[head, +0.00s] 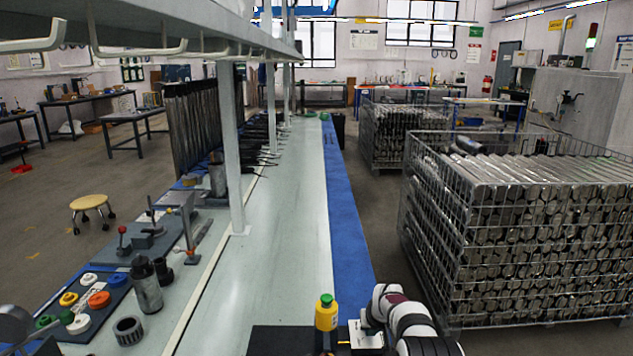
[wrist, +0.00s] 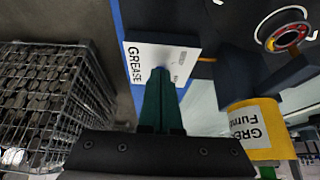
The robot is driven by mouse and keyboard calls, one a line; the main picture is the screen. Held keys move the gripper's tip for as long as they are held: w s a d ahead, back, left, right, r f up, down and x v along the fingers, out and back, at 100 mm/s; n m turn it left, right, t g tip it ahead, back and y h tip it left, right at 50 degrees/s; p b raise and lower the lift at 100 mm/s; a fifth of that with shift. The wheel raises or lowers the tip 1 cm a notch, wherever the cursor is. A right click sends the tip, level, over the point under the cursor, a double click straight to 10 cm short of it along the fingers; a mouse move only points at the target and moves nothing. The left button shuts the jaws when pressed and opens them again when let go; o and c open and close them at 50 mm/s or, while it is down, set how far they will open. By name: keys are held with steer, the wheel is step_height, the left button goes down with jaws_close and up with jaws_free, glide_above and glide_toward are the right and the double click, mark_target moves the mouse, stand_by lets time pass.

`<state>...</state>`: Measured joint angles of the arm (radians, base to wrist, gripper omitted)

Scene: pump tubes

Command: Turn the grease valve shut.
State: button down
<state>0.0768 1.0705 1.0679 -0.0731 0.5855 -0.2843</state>
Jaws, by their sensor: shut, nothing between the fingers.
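My gripper (wrist: 160,78) is shut and empty in the wrist view. Its dark green fingertips lie together over the lower edge of a white plate marked GREASE (wrist: 138,62); I cannot tell whether they touch it. A thin brass-coloured piece (wrist: 207,60) sticks out at the plate's right side, towards a dark block (wrist: 270,82). I cannot tell whether this piece is the valve handle. A yellow grease bottle (wrist: 285,150) with a white label is at the right; it also shows in the head view, a yellow bottle with a green cap (head: 326,314). The gripper's tips are not clear in the head view.
A wire cage of metal parts (head: 520,230) stands right of my arm and shows at the left of the wrist view (wrist: 45,95). A ring-shaped part (wrist: 283,35) is at the upper right there. The long pale bench top (head: 285,200) is mostly clear beyond the bottle.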

steer(key=shift+w+d, duration=0.15)
steer(key=shift+d, duration=0.35)
steer(key=shift+s+d, duration=0.1)
steer(key=shift+s, duration=0.3)
steer(key=shift+a+r, duration=1.45)
steer(key=shift+r, duration=1.95)
step_height(320, 180, down, 7)
steer(key=shift+w+d+r, duration=0.1)
steer(key=shift+w+d, duration=0.15)
steer(key=shift+w, duration=0.15)
